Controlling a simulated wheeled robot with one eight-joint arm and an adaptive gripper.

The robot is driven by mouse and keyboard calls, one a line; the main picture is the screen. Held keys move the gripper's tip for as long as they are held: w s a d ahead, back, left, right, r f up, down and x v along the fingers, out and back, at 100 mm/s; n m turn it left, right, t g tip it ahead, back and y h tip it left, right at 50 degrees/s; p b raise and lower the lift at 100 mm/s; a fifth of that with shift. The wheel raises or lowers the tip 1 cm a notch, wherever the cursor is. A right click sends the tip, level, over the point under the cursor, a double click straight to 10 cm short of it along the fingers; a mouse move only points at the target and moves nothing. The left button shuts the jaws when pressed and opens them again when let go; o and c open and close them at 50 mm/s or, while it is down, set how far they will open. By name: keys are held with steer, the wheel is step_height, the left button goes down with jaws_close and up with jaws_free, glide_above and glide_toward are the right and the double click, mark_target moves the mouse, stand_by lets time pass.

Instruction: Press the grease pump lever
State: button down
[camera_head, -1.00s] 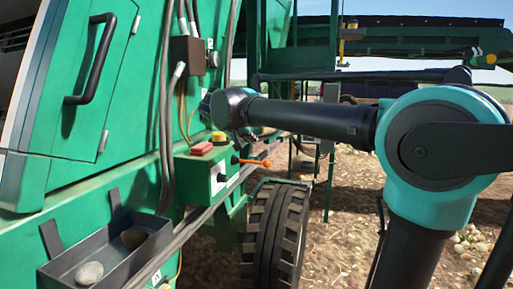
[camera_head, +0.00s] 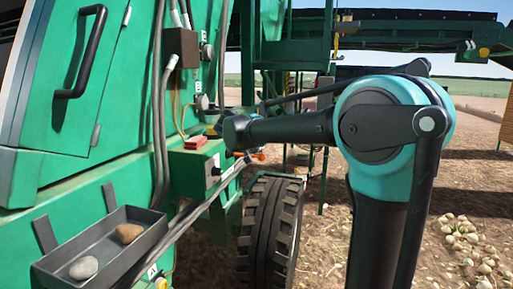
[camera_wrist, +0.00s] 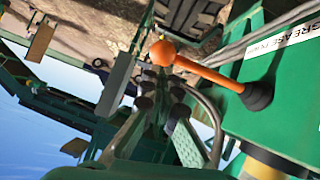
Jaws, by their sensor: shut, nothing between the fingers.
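The grease pump lever is an orange rod with a round knob (camera_wrist: 163,52). It comes out of a black boot on a green box (camera_wrist: 285,100) labelled GREASE in the wrist view. In the head view only a bit of the orange lever (camera_head: 258,156) shows beside the green box (camera_head: 193,178), partly hidden by my wrist. My gripper (camera_wrist: 163,76) is shut and empty, its dark fingers close by the knob in the wrist view. Whether they touch the lever I cannot tell. In the head view the fingers are mostly hidden.
A red button (camera_head: 195,142) sits on top of the box. Hoses (camera_head: 160,110) run down the green machine on the left. A grey tray (camera_head: 100,250) with two stones is at the lower left. A large tyre (camera_head: 270,225) stands below. Open field lies to the right.

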steer(key=shift+f, duration=0.1)
steer(key=shift+s+d+f+m+y, duration=0.15)
steer(key=shift+f+m+y, duration=0.15)
steer(key=shift+f, duration=0.25)
steer(key=shift+d+f+m+y, duration=0.2)
steer(key=shift+f+y, duration=0.1)
steer(key=shift+f, duration=0.25)
steer(key=shift+a+f+m+t+y, duration=0.15)
steer(key=shift+f+m+t+y, duration=0.35)
steer(key=shift+f, duration=0.85)
steer(key=shift+a+f+m+t+y, duration=0.1)
steer(key=shift+f+m+t+y, duration=0.1)
steer(key=shift+f+m+y, duration=0.85)
steer(key=shift+f+n+h, duration=0.25)
steer(key=shift+f+n, duration=0.05)
steer(key=shift+n, duration=0.15)
steer(key=shift+r, duration=0.1)
